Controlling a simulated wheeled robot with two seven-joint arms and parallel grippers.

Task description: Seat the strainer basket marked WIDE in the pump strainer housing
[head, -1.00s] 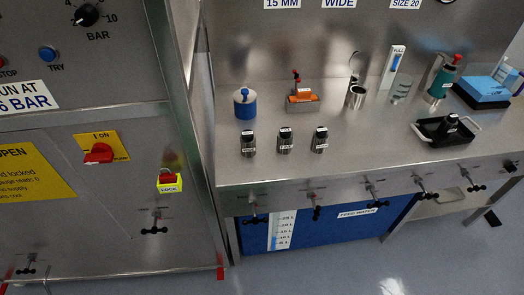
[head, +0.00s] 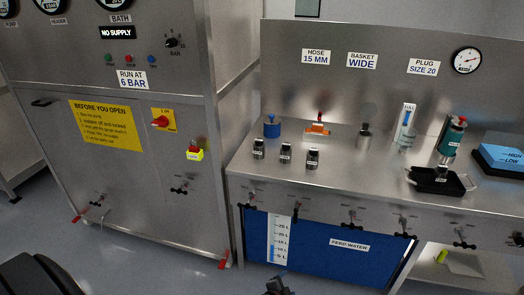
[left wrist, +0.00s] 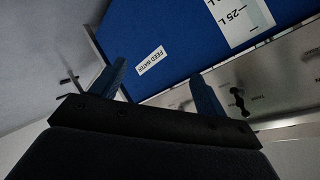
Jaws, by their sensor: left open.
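Three small dark cylinders with white labels stand in a row at the bench's left front: left (head: 258,148), middle (head: 286,153) and right (head: 313,158). They look like the strainer baskets, but their labels are too small to read. A steel cylinder (head: 363,136) stands behind them to the right; I cannot tell whether it is the strainer housing. My left gripper (left wrist: 158,70) is open and empty in the left wrist view, in front of the blue feed water panel (left wrist: 165,35), below the bench top. My right gripper is not in view.
A sign (head: 362,61) reads BASKET WIDE.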

